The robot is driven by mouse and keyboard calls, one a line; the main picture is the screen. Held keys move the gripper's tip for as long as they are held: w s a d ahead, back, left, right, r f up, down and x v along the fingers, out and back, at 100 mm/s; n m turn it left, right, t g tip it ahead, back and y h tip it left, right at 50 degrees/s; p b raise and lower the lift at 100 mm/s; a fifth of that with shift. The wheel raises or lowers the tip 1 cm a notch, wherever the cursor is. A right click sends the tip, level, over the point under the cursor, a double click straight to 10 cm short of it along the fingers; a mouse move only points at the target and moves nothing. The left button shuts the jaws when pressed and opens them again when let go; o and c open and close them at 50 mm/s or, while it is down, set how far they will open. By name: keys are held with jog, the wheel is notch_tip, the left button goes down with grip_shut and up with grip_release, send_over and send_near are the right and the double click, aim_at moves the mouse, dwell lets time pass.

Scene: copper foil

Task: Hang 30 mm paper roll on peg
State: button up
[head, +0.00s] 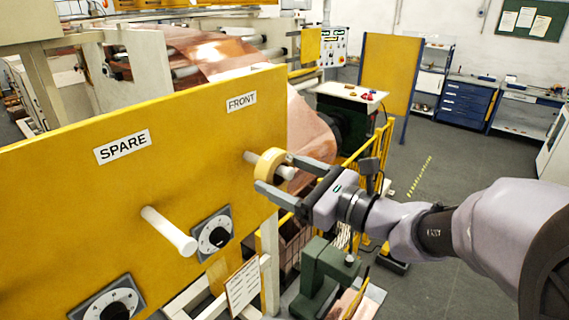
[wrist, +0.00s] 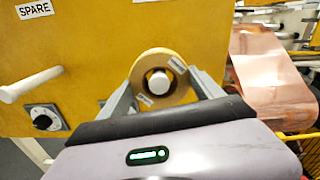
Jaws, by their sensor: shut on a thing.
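A yellowish paper roll (head: 268,163) is held between the two fingers of my gripper (head: 275,172), in front of the yellow panel (head: 200,165). The front peg (head: 250,157), under the FRONT label (head: 241,102), passes through the roll's hole; its white tip (head: 287,172) sticks out on the near side. In the wrist view the roll (wrist: 137,75) faces me as a ring, with the round peg end (wrist: 159,82) inside its hole. A finger of my gripper (wrist: 163,82) presses on each side. The spare peg (head: 168,230), under the SPARE label (head: 122,146), is bare.
Rotary dials (head: 212,234) sit on the panel below the pegs. A yellow guard rail (head: 362,160) and a green machine part (head: 325,277) stand close to my gripper. Copper foil (head: 310,130) runs behind the panel. Grey floor (head: 450,160) is open at the right.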

jog(key=o, duration=1.5)
jog(key=shift+s+d, duration=0.15)
jog(key=shift+d, duration=0.05)
jog(key=b+v, duration=0.4)
jog(key=v, duration=1.3)
jog(key=s+a+f+n+g+h+b, duration=0.2)
jog(key=s+a+f+n+g+b, duration=0.15)
jog(key=f+b, duration=0.55)
jog(key=s+a+f+n+g+h+b, duration=0.2)
jog(key=s+a+f+n+b, duration=0.15)
jog(key=f, duration=0.95)
jog(key=s+a+f+n+g+h+b, duration=0.2)
jog(key=s+f+n+b, duration=0.15)
jog(key=f+b, duration=0.55)
jog(key=s+d+f+n+t+h+b, duration=0.1)
jog(key=d+f+n+h+b, duration=0.1)
jog(key=f, duration=0.6)
jog(key=s+d+f+n+t+h+b, duration=0.1)
jog(key=d+f+n+h+b, duration=0.2)
jog(key=f+n+b, duration=0.4)
jog(key=shift+d+f+h+b, duration=0.2)
jog(key=shift+f+h+b, duration=0.4)
jog(key=shift+f+b, duration=0.55)
